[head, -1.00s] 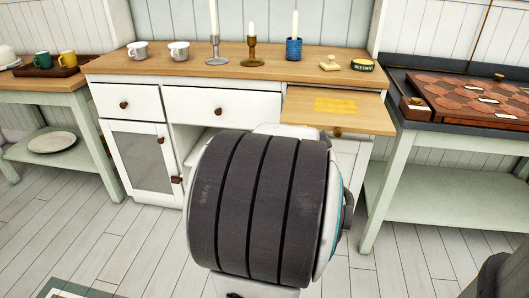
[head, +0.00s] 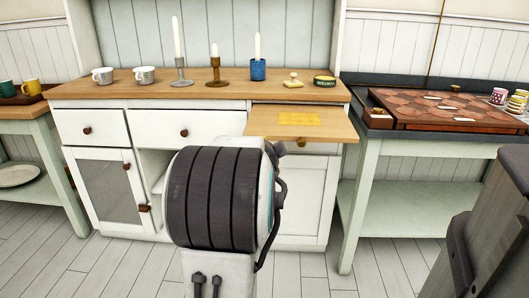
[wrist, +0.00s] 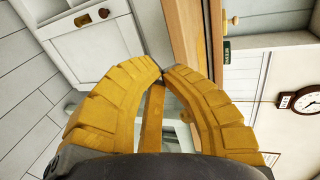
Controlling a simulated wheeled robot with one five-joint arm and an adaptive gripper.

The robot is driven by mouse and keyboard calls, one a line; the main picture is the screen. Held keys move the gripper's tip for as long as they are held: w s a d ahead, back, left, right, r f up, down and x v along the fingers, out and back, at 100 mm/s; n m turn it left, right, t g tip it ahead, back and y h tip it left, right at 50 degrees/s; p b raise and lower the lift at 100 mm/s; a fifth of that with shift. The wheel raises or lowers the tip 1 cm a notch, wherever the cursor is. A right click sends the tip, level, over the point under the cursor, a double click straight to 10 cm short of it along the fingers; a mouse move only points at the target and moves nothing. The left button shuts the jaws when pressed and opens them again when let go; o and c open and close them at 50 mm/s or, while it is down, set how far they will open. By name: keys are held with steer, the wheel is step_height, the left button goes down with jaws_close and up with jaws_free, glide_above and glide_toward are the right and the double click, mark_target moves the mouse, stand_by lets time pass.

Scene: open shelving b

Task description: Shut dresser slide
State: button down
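The dresser slide (head: 265,122) is a flat wooden board with a yellow patch on it. It sticks out from under the right part of the dresser top (head: 150,91). In the wrist view, my yellow gripper (wrist: 161,70) has its curved fingertips brought together, with no object seen between them. Wooden edges of the dresser (wrist: 185,35) show just beyond the tips; I cannot tell whether they touch. In the head view my arm hides the gripper and part of the dresser front.
Two cups (head: 145,75), candlesticks (head: 216,75), a blue candle holder (head: 258,70), a brush (head: 293,81) and a green tin (head: 324,82) stand on the dresser. A side table (head: 355,165) with a board game (head: 440,107) stands close on the right. Floor is clear at left.

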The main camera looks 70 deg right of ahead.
steer(key=shift+r+b+x, duration=0.2)
steer(key=shift+b+x, duration=0.15)
steer(key=shift+x, duration=0.45)
steer(key=shift+r+b+x, duration=0.2)
steer(key=shift+b+x, duration=0.2)
steer(key=shift+x, duration=0.4)
steer(key=shift+r+b+x, duration=0.15)
steer(key=shift+b+x, duration=0.2)
steer(key=shift+x, duration=0.45)
steer(key=shift+w+d, duration=0.1)
steer(key=shift+d, duration=0.2)
